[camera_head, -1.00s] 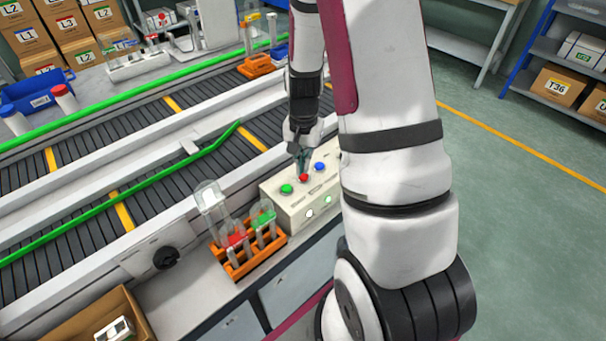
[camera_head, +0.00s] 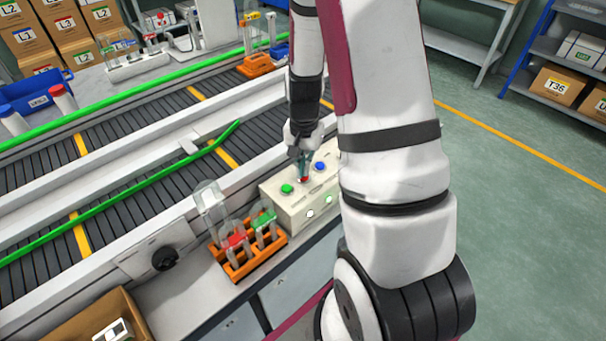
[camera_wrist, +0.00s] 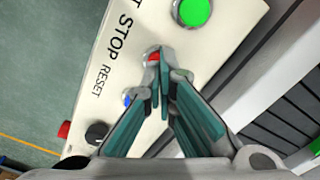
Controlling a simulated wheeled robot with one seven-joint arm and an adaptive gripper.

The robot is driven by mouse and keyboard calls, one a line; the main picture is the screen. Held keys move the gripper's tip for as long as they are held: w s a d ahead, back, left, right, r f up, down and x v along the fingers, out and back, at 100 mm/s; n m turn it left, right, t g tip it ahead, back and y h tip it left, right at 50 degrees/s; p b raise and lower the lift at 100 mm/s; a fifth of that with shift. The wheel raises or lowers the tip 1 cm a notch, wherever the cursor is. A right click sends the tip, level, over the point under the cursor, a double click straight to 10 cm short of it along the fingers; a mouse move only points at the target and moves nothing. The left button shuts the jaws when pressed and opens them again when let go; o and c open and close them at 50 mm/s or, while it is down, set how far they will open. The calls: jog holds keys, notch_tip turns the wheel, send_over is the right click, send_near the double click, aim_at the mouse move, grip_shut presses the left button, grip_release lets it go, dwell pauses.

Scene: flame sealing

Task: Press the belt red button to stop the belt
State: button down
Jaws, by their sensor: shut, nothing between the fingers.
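The red button (camera_head: 304,180) is on top of the cream control box (camera_head: 290,208), between a green button (camera_head: 287,188) and a blue button (camera_head: 320,166). My gripper (camera_head: 303,170) points down at the red button with its fingers shut and empty. In the wrist view the fingertips (camera_wrist: 161,72) overlap the red button (camera_wrist: 154,57), beside the word STOP, and hide part of it. They look at or very close to its top; I cannot tell whether it is pressed in. The green button (camera_wrist: 194,12) and blue button (camera_wrist: 127,98) also show there.
An orange rack (camera_head: 237,269) with tubes stands left of the box. The conveyor (camera_head: 150,185) runs behind, with a green rail. A cardboard box (camera_head: 85,325) is at the lower left. Open floor (camera_head: 520,220) lies to the right.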

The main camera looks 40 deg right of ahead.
jog(key=shift+f, duration=0.5)
dwell(0.3)
notch_tip(320, 180, up, 8)
jog(key=p, duration=0.4)
dwell(0.3)
dwell(0.7)
